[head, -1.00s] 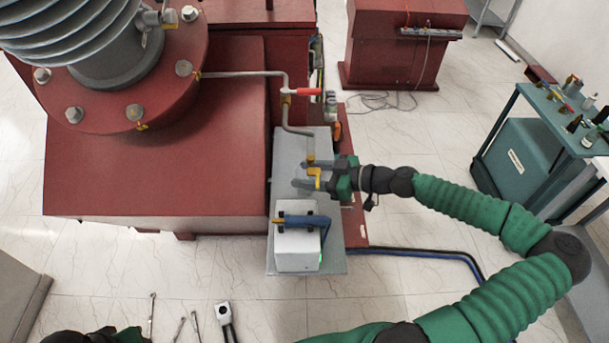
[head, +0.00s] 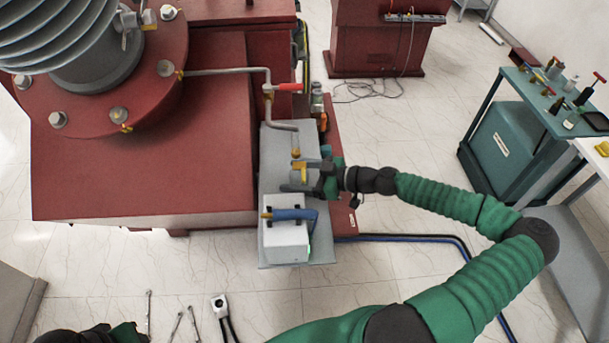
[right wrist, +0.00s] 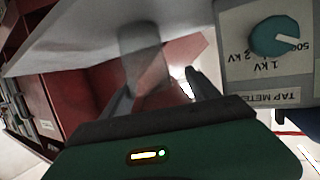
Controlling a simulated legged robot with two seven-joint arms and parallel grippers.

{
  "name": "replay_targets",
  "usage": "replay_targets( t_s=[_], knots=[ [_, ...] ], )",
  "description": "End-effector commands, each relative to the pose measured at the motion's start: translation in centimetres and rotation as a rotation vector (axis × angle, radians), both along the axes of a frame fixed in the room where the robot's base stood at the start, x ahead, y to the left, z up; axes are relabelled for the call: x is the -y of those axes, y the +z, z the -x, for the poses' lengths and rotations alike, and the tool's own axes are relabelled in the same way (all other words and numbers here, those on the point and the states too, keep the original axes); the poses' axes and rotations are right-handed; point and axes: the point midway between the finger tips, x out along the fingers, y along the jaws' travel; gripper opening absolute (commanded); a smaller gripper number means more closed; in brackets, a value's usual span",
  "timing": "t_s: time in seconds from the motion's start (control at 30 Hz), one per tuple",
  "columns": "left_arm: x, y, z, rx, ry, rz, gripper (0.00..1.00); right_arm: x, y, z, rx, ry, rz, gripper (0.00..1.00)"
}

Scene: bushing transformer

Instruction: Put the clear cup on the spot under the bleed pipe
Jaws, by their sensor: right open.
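In the right wrist view, a see-through greyish shape that looks like the clear cup (right wrist: 150,62) stands between the two open fingers (right wrist: 158,90). Its rim is hard to make out, and I cannot tell if the fingers touch it. The spot is not distinguishable.
A white meter box (head: 285,240) with a blue-handled tool on it stands on the plate's near end, close to my right gripper. Its teal knob (right wrist: 275,37) shows in the wrist view. A red valve handle (head: 289,87) sits above. Tools lie on the floor at lower left.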

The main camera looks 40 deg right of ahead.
Motion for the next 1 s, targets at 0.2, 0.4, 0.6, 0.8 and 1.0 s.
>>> replay_targets(
  t_s=[0.2, 0.4, 0.6, 0.8, 1.0],
  knots=[
    [0.1, -3.1, 0.0, 0.0, -0.001, 0.0, 0.36, 2.8, 0.6, 3.7, 0.0, -0.006, 0.004, 0.7],
    [0.1, -4.8, 0.0, 0.0, -0.001, 0.0, 0.36, 5.3, 2.3, 7.3, 0.0, -0.005, 0.005, 0.7],
    [0.1, -5.2, 0.0, 0.0, -0.001, 0.0, 0.36, 6.0, 3.4, 8.8, -0.001, 0.0, 0.005, 0.7],
    [0.1, -5.1, 0.0, 0.0, 0.0, 0.0, 0.36, 6.4, 3.4, 8.9, -0.001, 0.0, 0.001, 0.7],
    [0.1, -5.1, 0.0, 0.0, -0.001, 0.0, 0.36, 6.4, 3.4, 8.9, -0.001, 0.0, 0.001, 0.7]
  ],
)
